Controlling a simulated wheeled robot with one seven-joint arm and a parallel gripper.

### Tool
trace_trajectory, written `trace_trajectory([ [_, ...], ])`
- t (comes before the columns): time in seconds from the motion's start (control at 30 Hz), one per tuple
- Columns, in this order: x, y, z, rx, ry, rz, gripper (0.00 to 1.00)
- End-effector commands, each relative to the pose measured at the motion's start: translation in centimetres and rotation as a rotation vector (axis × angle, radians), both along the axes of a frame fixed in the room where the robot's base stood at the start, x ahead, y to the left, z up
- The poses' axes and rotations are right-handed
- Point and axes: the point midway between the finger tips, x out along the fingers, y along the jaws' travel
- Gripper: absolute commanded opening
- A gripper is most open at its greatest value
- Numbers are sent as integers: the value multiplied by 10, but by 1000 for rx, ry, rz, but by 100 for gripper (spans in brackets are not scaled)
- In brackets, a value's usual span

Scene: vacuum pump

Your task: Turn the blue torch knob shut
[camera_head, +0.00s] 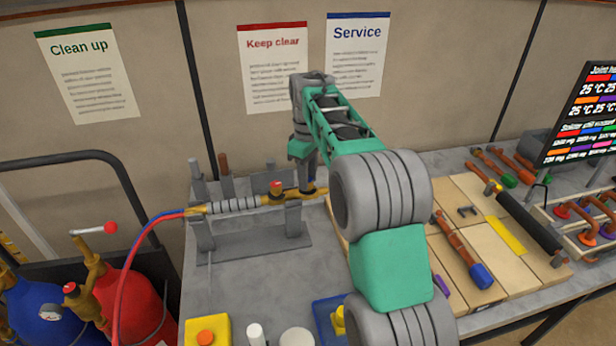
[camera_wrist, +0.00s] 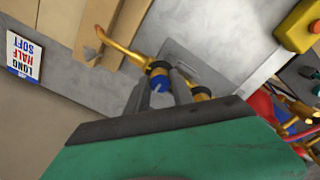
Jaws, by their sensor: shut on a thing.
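The brass torch (camera_head: 250,202) lies level on a grey stand (camera_head: 205,228) on the bench, with a red knob (camera_head: 277,187) on top. Its brass end also shows in the wrist view (camera_wrist: 122,50). The blue torch knob (camera_wrist: 158,83) sits between the fingers of my gripper (camera_wrist: 160,80) in the wrist view. My gripper is shut on it. In the head view my gripper (camera_head: 308,168) is beside the torch, right of the red knob, and my arm hides the blue knob there. How far the knob is turned cannot be told.
Red and blue hoses (camera_head: 125,265) run from the torch toward the red cylinder (camera_head: 135,300) and blue cylinder (camera_head: 40,315) at left. A yellow box with an orange button (camera_head: 222,322) is at the front. Cardboard (camera_head: 505,255) with pipe parts lies right of my arm.

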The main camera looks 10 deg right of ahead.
Motion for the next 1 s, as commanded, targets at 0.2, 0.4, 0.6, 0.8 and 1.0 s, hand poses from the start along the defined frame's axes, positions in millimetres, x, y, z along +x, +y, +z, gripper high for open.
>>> trace_trajectory([
  [0.2, 0, 0, 0, 0, 0, 1, 0],
  [0.4, 0, 0, 0, 0, 0, -4, 0],
  [0.6, 0, 0, 1, 0, 0, -49, 0],
  [0.8, 0, 0, 2, 0, 0, -160, 0],
  [1.0, 0, 0, 3, 1, -1, -329, 0],
])
